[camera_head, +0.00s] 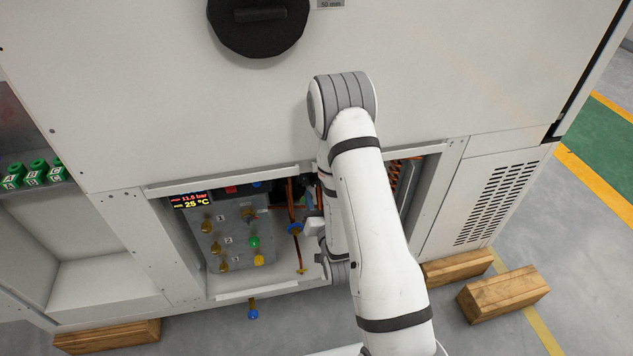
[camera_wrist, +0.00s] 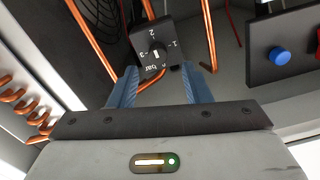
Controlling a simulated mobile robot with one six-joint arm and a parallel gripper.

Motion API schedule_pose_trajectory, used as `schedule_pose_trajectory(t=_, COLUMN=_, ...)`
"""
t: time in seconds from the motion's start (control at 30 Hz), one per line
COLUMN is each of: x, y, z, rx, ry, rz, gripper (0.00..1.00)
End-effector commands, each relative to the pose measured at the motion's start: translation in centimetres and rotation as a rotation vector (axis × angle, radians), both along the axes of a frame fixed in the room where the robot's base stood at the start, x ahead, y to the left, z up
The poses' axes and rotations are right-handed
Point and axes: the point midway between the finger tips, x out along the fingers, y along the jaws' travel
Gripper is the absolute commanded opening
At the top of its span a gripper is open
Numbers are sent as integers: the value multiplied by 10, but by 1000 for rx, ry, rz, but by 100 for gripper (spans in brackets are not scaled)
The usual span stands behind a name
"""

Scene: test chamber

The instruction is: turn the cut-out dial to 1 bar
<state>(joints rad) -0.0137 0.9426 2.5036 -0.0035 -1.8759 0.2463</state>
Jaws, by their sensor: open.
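The cut-out dial is a small black plate (camera_wrist: 143,38) with a round black knob (camera_wrist: 157,48) in the wrist view. White numerals stand around the knob, with a 2 above it and a 1 to its right. The word "bar" is printed below it. A short white mark shows on the knob's lower part, and its exact setting is hard to tell. My gripper (camera_wrist: 161,82) is open, its two blue fingers on either side of and below the dial, with nothing between them. In the head view my arm hides the dial.
Copper pipes (camera_wrist: 92,42) run near the dial, and a copper coil (camera_wrist: 22,103) lies at left. A panel with a blue button (camera_wrist: 280,56) is at right. In the head view, a display (camera_head: 189,201) reads about 11.5 bar and 25 °C, above a valve panel (camera_head: 235,238).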

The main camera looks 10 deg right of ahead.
Motion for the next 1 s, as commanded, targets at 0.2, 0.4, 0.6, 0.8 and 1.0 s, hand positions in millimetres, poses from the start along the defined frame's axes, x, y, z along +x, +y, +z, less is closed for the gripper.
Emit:
schedule_pose_trajectory(t=0.2, x=36, y=-3, z=1, rx=0, ry=-3, rz=-8, gripper=44)
schedule_pose_trajectory(t=0.4, x=52, y=-5, z=0, rx=0, ry=0, rz=-11, gripper=44)
schedule_pose_trajectory(t=0.6, x=54, y=-5, z=0, rx=0, ry=1, rz=-12, gripper=44)
schedule_pose_trajectory(t=0.8, x=54, y=-5, z=0, rx=0, ry=1, rz=-12, gripper=34)
schedule_pose_trajectory(t=1.0, x=54, y=-6, z=0, rx=0, ry=0, rz=-13, gripper=18)
